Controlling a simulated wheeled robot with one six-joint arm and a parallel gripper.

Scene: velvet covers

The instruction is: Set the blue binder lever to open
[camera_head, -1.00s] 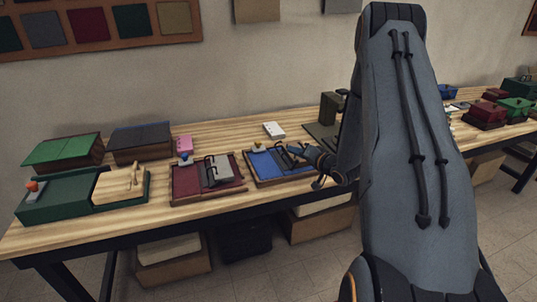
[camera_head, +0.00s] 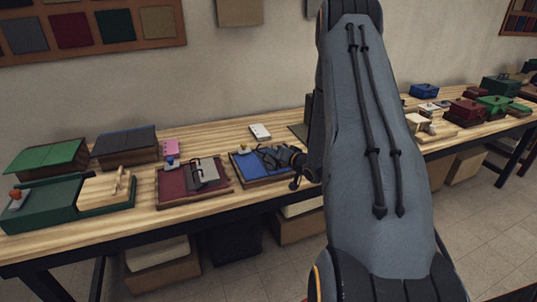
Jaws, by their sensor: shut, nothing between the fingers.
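The blue binder (camera_head: 247,170) lies open-faced on the wooden table, with a yellow knob (camera_head: 244,148) at its back left. Its dark lever (camera_head: 268,157) is thin and partly lost against my gripper; I cannot tell its exact position. My gripper (camera_head: 287,160) is at the binder's right side, low over it and close to the lever. Its fingers look closed and hold nothing, and contact with the lever cannot be made out. My arm hides what lies just right of the binder.
Further left are a green box (camera_head: 50,208) and a wooden block (camera_head: 103,190). A white card block (camera_head: 260,132) and pink block (camera_head: 171,147) stand behind. Coloured boxes (camera_head: 466,110) fill the far right.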

